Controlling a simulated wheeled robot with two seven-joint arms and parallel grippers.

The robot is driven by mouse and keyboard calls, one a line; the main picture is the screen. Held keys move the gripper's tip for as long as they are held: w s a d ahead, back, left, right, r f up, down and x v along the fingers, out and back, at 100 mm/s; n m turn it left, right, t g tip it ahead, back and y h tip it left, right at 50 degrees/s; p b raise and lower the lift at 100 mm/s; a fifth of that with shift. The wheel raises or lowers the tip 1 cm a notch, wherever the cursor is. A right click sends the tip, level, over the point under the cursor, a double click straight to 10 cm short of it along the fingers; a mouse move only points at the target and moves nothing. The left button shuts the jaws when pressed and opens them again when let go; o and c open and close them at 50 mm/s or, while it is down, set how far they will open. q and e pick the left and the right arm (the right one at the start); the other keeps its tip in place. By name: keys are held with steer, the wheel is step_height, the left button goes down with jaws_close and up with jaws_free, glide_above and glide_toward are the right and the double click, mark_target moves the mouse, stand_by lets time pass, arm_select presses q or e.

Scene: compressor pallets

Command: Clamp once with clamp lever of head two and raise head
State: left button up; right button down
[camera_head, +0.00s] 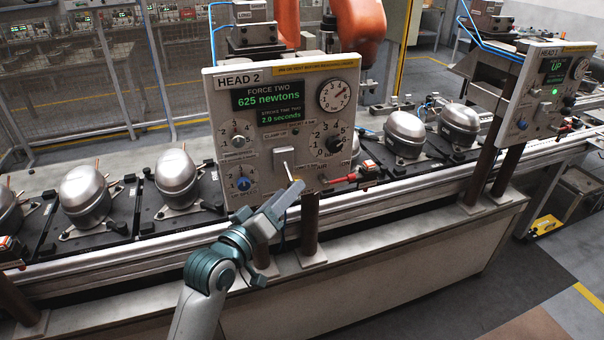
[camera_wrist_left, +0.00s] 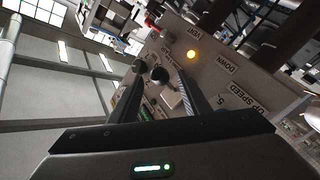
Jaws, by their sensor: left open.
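The HEAD 2 panel (camera_head: 224,112) stands in the middle of the head view. Its green display (camera_head: 268,103) reads 625 newtons and 2.0 seconds. The clamp lever (camera_head: 287,170) sticks out from a pale plate low on the panel's middle. My left gripper (camera_head: 294,187) is at the panel's lower part, just below the lever, and partly hides what lies behind it. In the left wrist view the gripper's two fingers (camera_wrist_left: 159,78) are apart, with a round black knob, seemingly the lever's end, between them. Contact cannot be told. My right gripper is out of view.
Knobs (camera_head: 238,141) and a gauge (camera_head: 334,95) surround the lever. An amber lamp (camera_wrist_left: 193,54) glows on the panel. A second panel (camera_head: 543,95) at right shows UP. Compressors (camera_head: 177,172) sit on black pallets along the conveyor behind. A brown post (camera_head: 309,222) supports the panel.

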mark_target(290, 177)
arm_select(q)
steer(key=p+x, duration=0.1)
steer(key=x, duration=0.6)
steer(key=shift+p, duration=0.4)
steer(key=shift+w+d, duration=0.1)
steer(key=shift+w, duration=0.05)
jaws_close()
